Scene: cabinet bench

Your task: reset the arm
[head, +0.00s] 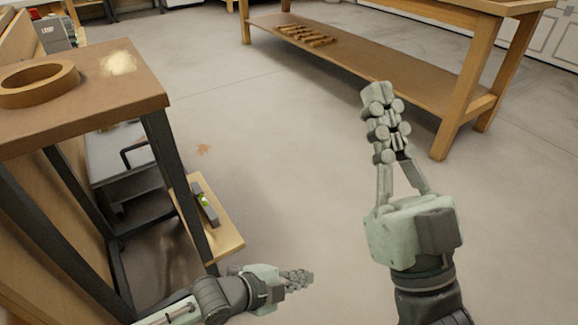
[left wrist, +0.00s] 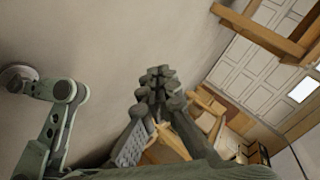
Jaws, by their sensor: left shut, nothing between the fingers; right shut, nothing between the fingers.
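My left gripper (head: 298,280) is low in the head view, to the right of the workbench leg, pointing right. Its fingers are shut and empty. It also shows in the left wrist view (left wrist: 158,80), with its fingers together and nothing between them. My right gripper (head: 380,105) is raised in the right half of the head view, pointing up. Its fingers are closed together and hold nothing. Both grippers are apart from the furniture.
A brown workbench (head: 85,105) with dark legs stands at the left, with a round tape-like ring (head: 38,84) on top. A level-like tool (head: 205,205) lies on a low wooden board (head: 228,240). A wooden table (head: 440,12) stands behind. Open floor (head: 270,150) lies between.

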